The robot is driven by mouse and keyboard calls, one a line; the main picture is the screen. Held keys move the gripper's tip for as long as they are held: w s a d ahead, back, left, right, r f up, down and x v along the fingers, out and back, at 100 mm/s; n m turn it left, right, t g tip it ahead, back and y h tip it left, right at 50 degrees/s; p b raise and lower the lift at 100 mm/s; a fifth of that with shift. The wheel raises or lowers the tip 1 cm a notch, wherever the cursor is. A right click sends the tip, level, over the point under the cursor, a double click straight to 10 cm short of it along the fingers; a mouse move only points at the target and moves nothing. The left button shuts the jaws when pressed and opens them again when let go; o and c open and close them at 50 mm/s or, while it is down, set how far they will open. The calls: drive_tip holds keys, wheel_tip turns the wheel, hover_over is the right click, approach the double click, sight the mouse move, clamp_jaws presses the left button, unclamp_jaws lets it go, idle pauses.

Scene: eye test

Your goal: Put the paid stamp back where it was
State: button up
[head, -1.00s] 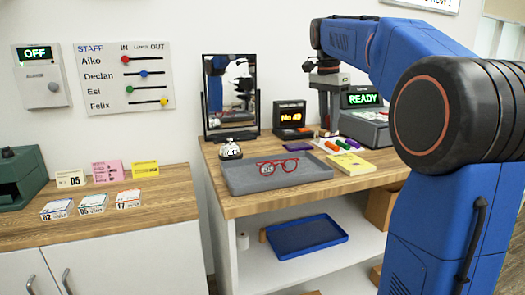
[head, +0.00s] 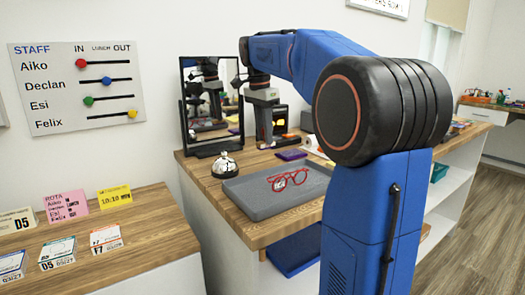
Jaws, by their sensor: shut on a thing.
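My gripper (head: 265,138) is in the head view, over the back of the wooden desk, between the mirror and my arm's large black joint. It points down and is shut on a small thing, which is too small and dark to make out. I cannot tell whether it is the paid stamp, and no paid stamp shows clearly elsewhere. The gripper stands in front of the orange-lit number display (head: 281,113) and partly hides it. I cannot tell whether the held thing touches the desk.
A grey tray (head: 245,207) with red glasses (head: 288,179) lies at the desk's front. A bell (head: 224,166), a mirror (head: 210,105) and a purple pad (head: 291,155) stand near. A white roll (head: 312,146) lies beside my arm, which hides the desk's right part. Cards stand on the left counter (head: 150,235).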

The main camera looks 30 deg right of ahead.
sight(264, 142)
drive_tip(key=shift+f, duration=2.55)
drive_tip(key=o, duration=0.8)
drive_tip(key=shift+f, duration=0.1)
drive_tip(key=shift+o, duration=0.2)
drive_tip(key=r, duration=0.4)
drive_tip(key=a+r, duration=0.1)
drive_tip(key=r, duration=0.6)
drive_tip(key=shift+a+r, duration=0.15)
drive_tip(key=shift+r, duration=0.45)
drive_tip(key=shift+s, duration=0.1)
